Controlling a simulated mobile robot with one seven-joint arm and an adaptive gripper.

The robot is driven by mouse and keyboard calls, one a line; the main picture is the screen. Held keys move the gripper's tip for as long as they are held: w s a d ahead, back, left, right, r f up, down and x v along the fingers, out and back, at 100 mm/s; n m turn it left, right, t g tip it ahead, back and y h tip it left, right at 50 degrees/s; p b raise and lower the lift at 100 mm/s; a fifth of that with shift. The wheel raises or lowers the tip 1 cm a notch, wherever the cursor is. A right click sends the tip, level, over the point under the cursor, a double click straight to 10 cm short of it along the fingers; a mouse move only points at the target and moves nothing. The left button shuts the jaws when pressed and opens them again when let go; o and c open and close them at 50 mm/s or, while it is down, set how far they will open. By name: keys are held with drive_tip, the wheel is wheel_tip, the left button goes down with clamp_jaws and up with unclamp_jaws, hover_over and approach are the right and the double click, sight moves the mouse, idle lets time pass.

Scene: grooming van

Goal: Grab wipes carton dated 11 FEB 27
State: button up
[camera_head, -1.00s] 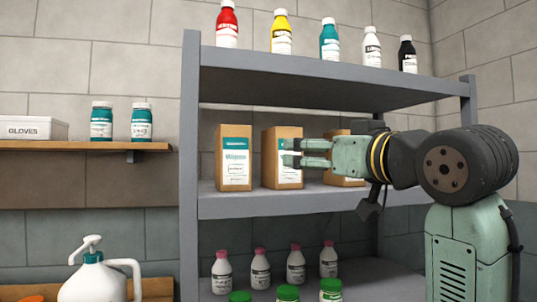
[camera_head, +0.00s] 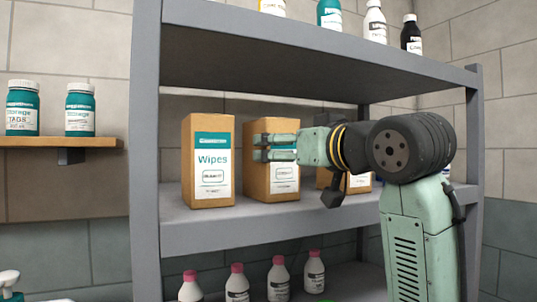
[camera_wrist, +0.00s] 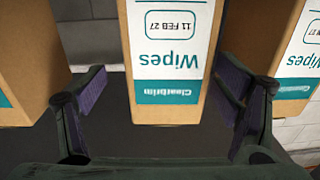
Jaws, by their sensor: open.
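Three brown wipes cartons stand on the middle shelf. In the wrist view the centre carton (camera_wrist: 170,60) appears upside down and reads 11 FEB 27; in the head view it is the middle carton (camera_head: 257,187). My gripper (camera_head: 258,148) is in front of its label, jaws open. In the wrist view the open fingers (camera_wrist: 160,85) are either side of its upper end, with gaps visible. The left carton (camera_head: 208,160) has a date too small to read in the head view. The right carton (camera_head: 325,179) is partly hidden behind my arm.
The grey shelf unit (camera_head: 300,213) has an upper board (camera_head: 300,66) above the cartons. Bottles stand on its top, and pink-capped bottles (camera_head: 237,285) stand below. A wooden wall shelf (camera_head: 60,142) with teal jars is at left. Neighbouring cartons stand close on both sides.

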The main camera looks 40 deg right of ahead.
drive_tip(key=w+p, duration=0.2)
drive_tip(key=w, duration=0.3)
drive_tip(key=shift+d+r+p, duration=0.1)
drive_tip(key=shift+r+p, duration=0.05)
drive_tip(key=shift+p, duration=0.2)
drive_tip(key=shift+w+d, duration=0.1)
drive_tip(key=shift+w, duration=0.35)
drive_tip(key=c, duration=1.5)
